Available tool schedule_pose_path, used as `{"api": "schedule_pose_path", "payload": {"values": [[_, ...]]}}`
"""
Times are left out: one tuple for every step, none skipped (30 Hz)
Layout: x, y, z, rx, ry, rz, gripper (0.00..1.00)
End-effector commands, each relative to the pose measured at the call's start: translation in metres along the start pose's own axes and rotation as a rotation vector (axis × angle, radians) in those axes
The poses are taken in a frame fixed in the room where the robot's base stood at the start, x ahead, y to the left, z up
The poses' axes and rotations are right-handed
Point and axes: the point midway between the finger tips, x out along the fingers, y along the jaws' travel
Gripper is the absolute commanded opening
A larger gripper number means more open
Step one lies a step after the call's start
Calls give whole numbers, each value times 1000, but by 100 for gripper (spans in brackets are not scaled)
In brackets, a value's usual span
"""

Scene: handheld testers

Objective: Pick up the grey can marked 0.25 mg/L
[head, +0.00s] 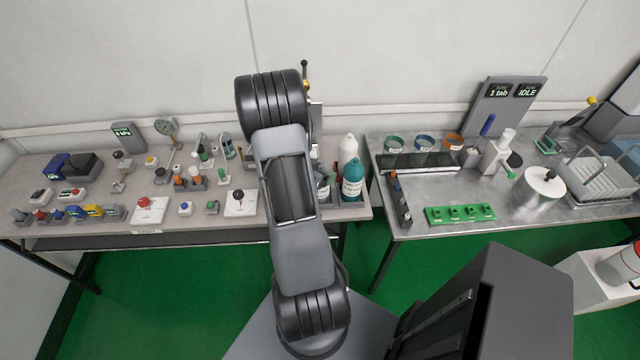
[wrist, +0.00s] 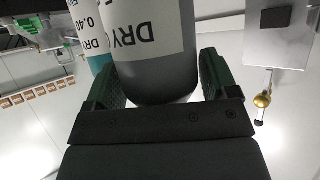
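In the wrist view a grey can (wrist: 165,78) with a white label lies between the two dark green fingers of my gripper (wrist: 161,72), its rounded end close to the palm. Its label reads "DRY" upside down; the concentration mark is cut off. The fingers flank the can closely, but I cannot tell whether both press on it. A teal can (wrist: 98,50) marked 0.40 is beside it. In the head view my arm hides the gripper; part of a grey can (head: 323,190) shows beside the arm, left of the teal can (head: 353,180).
A white bottle (head: 348,150) stands behind the teal can. The left bench (head: 95,165) carries several small switches, valves and gauges. The metal table (head: 400,215) at right holds a green board (head: 460,214), a silver pot (head: 540,190) and a rack. The floor between the tables is clear.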

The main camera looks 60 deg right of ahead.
Motion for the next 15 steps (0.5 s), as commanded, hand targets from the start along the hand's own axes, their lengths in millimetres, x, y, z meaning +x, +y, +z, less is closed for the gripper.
{"api": "schedule_pose_path", "payload": {"values": [[0,0,0,0,0,0,75],[0,0,0,0,0,0,72],[0,0,0,0,0,0,68],[0,0,0,0,0,0,65],[0,0,0,0,0,0,62],[0,0,0,0,0,0,58],[0,0,0,0,0,0,56],[0,0,0,0,0,0,53],[0,0,0,0,0,0,49],[0,0,0,0,0,0,46],[0,0,0,0,0,0,43],[0,0,0,0,0,0,39],[0,0,0,0,0,0,36],[0,0,0,0,0,0,34],[0,0,0,0,0,0,30]]}}
